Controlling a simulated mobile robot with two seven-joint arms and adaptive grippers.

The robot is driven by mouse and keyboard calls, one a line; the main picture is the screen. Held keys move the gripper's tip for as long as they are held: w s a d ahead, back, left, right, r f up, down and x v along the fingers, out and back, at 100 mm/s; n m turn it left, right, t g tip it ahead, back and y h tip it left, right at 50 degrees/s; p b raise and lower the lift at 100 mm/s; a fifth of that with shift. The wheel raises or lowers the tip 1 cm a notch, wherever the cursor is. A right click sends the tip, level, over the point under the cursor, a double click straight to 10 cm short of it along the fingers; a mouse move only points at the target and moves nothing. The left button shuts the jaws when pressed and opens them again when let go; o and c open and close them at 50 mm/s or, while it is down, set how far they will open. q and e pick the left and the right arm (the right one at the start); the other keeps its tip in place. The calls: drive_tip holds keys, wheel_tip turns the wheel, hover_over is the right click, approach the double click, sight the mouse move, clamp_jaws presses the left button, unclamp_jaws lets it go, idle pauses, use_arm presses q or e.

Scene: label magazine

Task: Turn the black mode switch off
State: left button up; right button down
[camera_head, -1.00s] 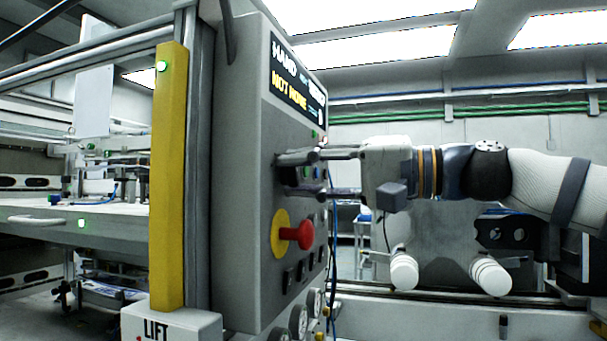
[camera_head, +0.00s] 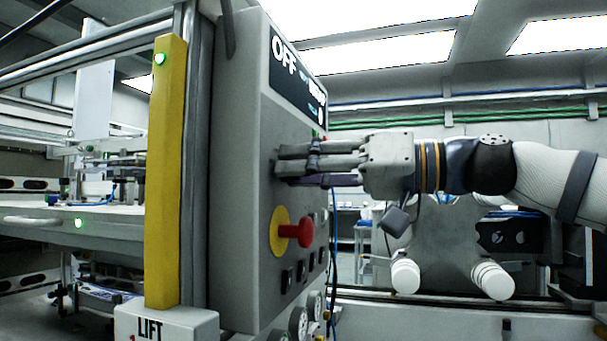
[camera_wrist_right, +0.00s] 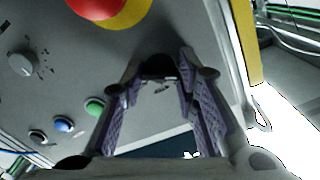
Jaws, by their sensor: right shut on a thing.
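The black mode switch (camera_wrist_right: 159,66) sits on the grey panel face, between my right fingertips in the right wrist view. My right gripper (camera_head: 282,164) reaches in from the right and is shut on the switch; it also shows in the right wrist view (camera_wrist_right: 158,80). In the head view the fingers hide the switch. The display (camera_head: 285,62) at the top of the panel reads "OFF", with smaller text to its right that I cannot read. My left gripper is not in view.
A red mushroom button (camera_head: 304,235) on a yellow disc sticks out just below my right fingers. A grey knob (camera_wrist_right: 22,64) and a green button (camera_wrist_right: 95,106) share the panel. A yellow post (camera_head: 165,180) stands left of the grey control box (camera_head: 238,200).

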drive_tip(key=shift+n, duration=0.6)
drive_tip(key=c, duration=1.2)
unclamp_jaws()
drive_tip(key=v, duration=1.2)
